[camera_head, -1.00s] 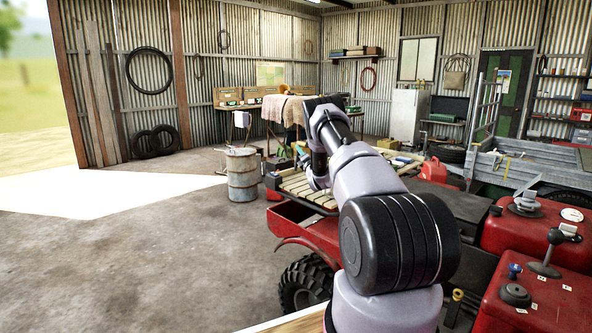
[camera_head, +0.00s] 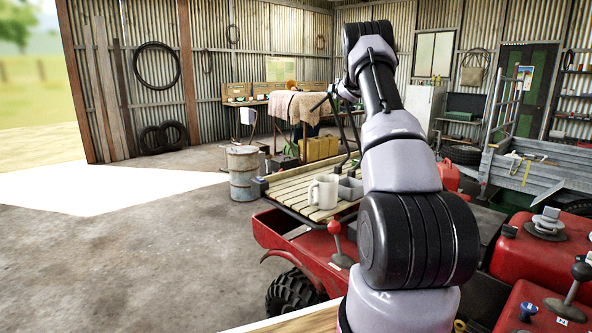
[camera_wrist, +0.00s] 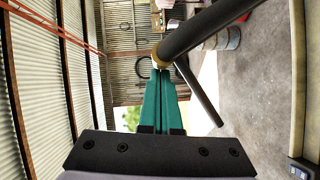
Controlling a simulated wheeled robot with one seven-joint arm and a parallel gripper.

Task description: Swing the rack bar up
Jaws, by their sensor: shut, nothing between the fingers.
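The black tubular rack bar (camera_head: 354,132) stands up from the quad's slatted rack, beside my raised arm. In the wrist view a thick black tube (camera_wrist: 212,27) runs from the top right down to a brass-coloured collar, and a second black tube (camera_wrist: 200,95) slopes down right behind it. My gripper (camera_wrist: 160,74) shows in the wrist view with its green fingers together and empty. Its tips are right by the collar at the tube's end; I cannot tell whether they touch.
A red-knobbed lever (camera_head: 335,228) stands in front. A metal drum (camera_head: 243,172) is at left, a grey trailer (camera_head: 530,170) at right. The concrete floor at left is clear.

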